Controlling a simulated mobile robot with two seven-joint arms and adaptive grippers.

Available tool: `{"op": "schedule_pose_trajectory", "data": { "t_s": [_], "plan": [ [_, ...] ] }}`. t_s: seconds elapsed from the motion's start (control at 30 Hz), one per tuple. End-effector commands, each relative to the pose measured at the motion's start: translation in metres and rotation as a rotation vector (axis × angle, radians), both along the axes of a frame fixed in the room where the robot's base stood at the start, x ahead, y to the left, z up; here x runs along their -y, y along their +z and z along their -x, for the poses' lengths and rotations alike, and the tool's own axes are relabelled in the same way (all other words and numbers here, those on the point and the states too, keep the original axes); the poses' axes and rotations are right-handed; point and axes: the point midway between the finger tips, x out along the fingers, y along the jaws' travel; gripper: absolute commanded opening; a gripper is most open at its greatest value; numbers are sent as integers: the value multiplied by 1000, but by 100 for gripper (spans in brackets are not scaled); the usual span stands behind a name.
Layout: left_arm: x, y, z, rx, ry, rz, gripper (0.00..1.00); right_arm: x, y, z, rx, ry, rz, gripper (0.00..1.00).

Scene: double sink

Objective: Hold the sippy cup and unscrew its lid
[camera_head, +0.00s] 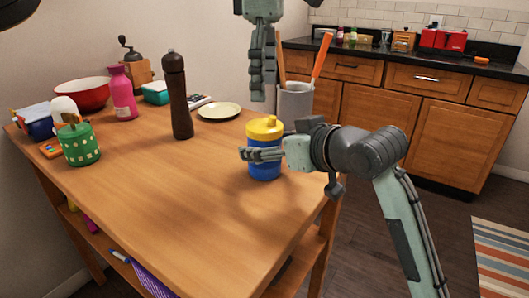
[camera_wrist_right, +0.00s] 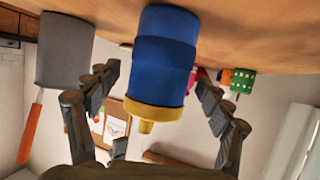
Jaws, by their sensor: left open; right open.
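The sippy cup (camera_head: 264,168) stands upright near the table's right edge, with a blue body and a yellow lid (camera_head: 265,127) with a short spout on top. In the right wrist view, which is upside down, the cup (camera_wrist_right: 165,60) and its lid (camera_wrist_right: 155,118) show between the fingers. My right gripper (camera_head: 250,154) is open, reaching in from the right at the height of the cup's body, with a finger in front of it. In the right wrist view gaps show between the fingers and the cup. My left gripper (camera_head: 259,99) points down, open and empty, above and behind the cup.
A green jar (camera_head: 79,144), pink bottle (camera_head: 123,97) and red bowl (camera_head: 82,95) are at the far left. The table's front is clear.

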Motion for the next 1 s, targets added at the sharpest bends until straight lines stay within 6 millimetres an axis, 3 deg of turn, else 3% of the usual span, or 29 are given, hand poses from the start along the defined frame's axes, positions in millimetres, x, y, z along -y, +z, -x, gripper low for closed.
{"op": "schedule_pose_trajectory", "data": {
  "t_s": [0.2, 0.47, 1.0],
  "plan": [
    [0, 0, 0, 0, 0, 0, 78, -8, -6, -12, 0, 0, 0, 80],
    [0, 0, 0, 0, 0, 0, 78, -9, -6, -13, 2, -1, 0, 80],
    [0, 0, 0, 0, 0, 0, 78, -9, -6, -13, 1, -1, 1, 14]
  ]
}}
